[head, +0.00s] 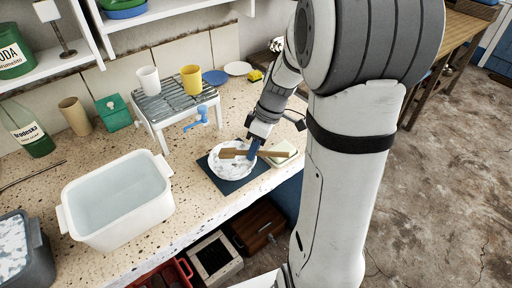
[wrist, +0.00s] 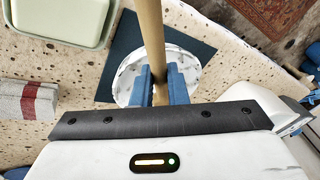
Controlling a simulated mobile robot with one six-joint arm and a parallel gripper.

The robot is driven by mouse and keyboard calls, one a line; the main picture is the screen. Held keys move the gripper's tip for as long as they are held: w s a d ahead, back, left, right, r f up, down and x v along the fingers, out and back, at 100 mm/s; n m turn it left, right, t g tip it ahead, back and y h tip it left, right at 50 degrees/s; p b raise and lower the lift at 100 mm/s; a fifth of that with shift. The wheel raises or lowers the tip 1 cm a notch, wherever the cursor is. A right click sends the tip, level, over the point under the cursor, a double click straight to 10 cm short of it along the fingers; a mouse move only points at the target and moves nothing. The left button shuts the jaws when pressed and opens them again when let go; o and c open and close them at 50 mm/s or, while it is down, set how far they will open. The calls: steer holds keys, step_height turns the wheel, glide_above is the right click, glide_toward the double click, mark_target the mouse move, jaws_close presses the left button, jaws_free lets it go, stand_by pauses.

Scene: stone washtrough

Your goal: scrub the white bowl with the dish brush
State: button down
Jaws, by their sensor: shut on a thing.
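The white bowl (head: 233,172) rests on a dark blue mat (head: 230,187) on the speckled counter, with white foam or streaks inside. My gripper (head: 254,147) is over the bowl's right side, shut on the dish brush. The brush's brown wooden handle (head: 270,153) runs sideways through the fingers, and its other end reaches over the bowl. In the wrist view the blue fingers (wrist: 159,88) clasp the tan brush handle (wrist: 151,35), with the white bowl (wrist: 131,82) beneath. The bristles are not clear in either view, and I cannot tell whether they touch the bowl.
A white water tub (head: 117,196) stands left. The counter's front edge is close to the mat.

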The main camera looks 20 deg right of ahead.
steer(key=shift+f+b, duration=0.3)
steer(key=shift+f, duration=0.1)
steer(key=shift+d, duration=0.1)
